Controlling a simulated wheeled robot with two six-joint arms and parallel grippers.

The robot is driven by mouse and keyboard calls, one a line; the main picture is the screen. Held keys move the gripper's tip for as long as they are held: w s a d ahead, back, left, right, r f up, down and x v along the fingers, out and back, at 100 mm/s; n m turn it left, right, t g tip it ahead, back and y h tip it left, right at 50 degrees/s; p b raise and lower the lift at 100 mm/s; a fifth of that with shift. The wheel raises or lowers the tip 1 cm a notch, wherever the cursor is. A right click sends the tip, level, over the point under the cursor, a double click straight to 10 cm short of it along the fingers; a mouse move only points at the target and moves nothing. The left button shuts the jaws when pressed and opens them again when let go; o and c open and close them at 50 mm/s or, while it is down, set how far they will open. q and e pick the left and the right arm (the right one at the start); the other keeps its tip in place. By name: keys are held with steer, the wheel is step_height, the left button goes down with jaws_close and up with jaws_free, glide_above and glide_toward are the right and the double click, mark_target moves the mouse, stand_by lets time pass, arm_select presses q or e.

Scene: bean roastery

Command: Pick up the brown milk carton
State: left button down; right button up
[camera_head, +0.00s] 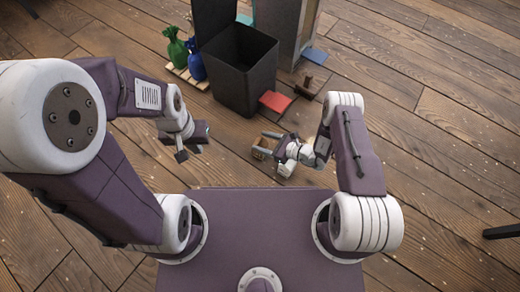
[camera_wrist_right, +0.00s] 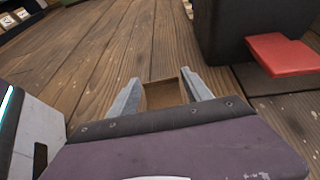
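The brown milk carton (camera_wrist_right: 166,95) is a small brown box between the two fingers of my right gripper (camera_wrist_right: 163,92) in the right wrist view. The fingers lie along both its sides, with almost no gap. In the head view the carton (camera_head: 262,151) shows as a small brown patch in the right gripper (camera_head: 266,146), low over or on the floor; I cannot tell if it touches the floor. The fingers hide part of it. My left gripper (camera_head: 188,152) is empty, with its fingers apart, away to the left of the carton.
A dark open bin (camera_head: 240,75) stands behind the right gripper, with a red pedal-like plate (camera_head: 276,102) at its front. A green sack (camera_head: 177,51) and a blue sack (camera_head: 195,66) stand on a wooden pallet (camera_head: 186,77).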

jaws_close()
